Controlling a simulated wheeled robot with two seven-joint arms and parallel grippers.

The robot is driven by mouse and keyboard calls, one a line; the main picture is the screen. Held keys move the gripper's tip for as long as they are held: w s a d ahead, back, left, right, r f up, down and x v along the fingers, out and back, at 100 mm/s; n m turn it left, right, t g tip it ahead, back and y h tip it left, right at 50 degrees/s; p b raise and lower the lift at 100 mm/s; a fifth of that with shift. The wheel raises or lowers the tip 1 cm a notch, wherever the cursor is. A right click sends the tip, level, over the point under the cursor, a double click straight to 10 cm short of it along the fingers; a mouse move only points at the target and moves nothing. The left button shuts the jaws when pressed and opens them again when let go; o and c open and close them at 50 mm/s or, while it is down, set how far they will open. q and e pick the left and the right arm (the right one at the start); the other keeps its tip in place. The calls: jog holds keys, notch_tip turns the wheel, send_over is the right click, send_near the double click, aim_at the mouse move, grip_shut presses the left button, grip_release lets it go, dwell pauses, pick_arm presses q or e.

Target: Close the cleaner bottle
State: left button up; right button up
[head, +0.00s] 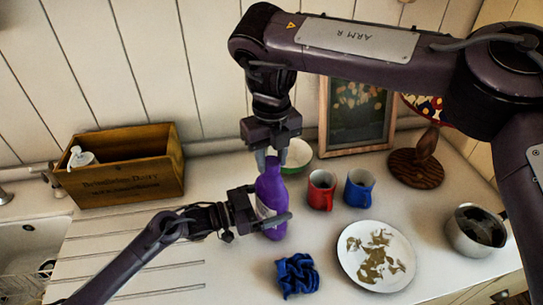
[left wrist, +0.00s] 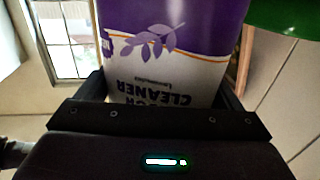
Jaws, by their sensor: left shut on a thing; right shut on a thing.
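The purple cleaner bottle (head: 271,190) stands upright on the white counter, with a white label that reads "CLEANER" in the left wrist view (left wrist: 175,70). My left gripper (head: 268,219) is shut around the lower part of the bottle; its fingers also flank the bottle in the left wrist view (left wrist: 165,92). My right gripper (head: 271,158) comes down from above and is shut at the bottle's top. The cap is hidden between the right fingers, so I cannot tell how it sits on the neck.
A wooden crate (head: 125,185) with a white pump bottle (head: 80,157) is at left. A bowl (head: 298,154), red mug (head: 321,189), blue mug (head: 358,187), dirty plate (head: 350,263), blue cloth (head: 297,274), pot (head: 462,238), picture frame (head: 325,120) and lamp (head: 416,170) surround the bottle.

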jog(key=m, duration=0.4)
jog(key=shift+m, duration=0.3)
jog(key=m, duration=2.1)
jog(key=shift+m, duration=0.4)
jog(key=m, duration=0.6)
jog(key=shift+w, duration=0.1)
jog(key=m, duration=0.4)
jog(key=shift+m, duration=0.3)
jog(key=m, duration=0.5)
jog(key=o, duration=1)
jog(key=shift+c, duration=0.2)
